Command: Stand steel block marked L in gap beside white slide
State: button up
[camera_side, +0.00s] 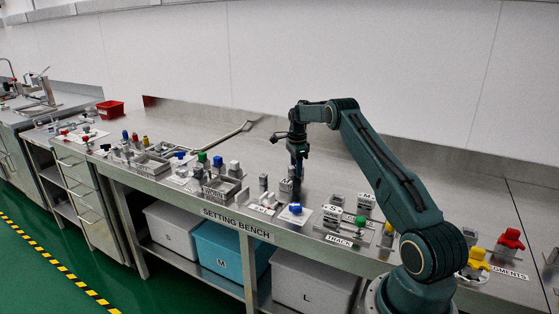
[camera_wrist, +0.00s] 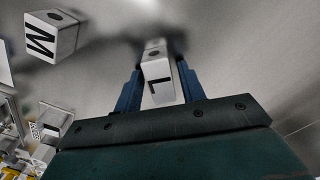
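The steel block marked L (camera_wrist: 158,78) is pale grey with a dark hole in its end, and its letter faces the wrist camera. My gripper (camera_wrist: 158,88) has its two blue fingers against both sides of this block and looks shut on it. In the side view my gripper (camera_side: 297,178) points down at the bench, left of the TRACK label; the block between the fingers is too small to read there. I cannot pick out the white slide or the gap with certainty. A fixture with a green knob (camera_side: 360,221) stands behind the TRACK label (camera_side: 338,239).
A block marked M (camera_wrist: 52,36) stands left of the fingers in the wrist view. A block marked S (camera_side: 331,212) stands near the track. A blue knob (camera_side: 295,208) is just below my gripper. Several fixtures crowd the bench front; the bench behind (camera_side: 260,150) is mostly clear.

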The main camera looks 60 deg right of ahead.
grip_shut()
jog(key=shift+r, duration=0.2)
jog(key=shift+r, duration=4.9)
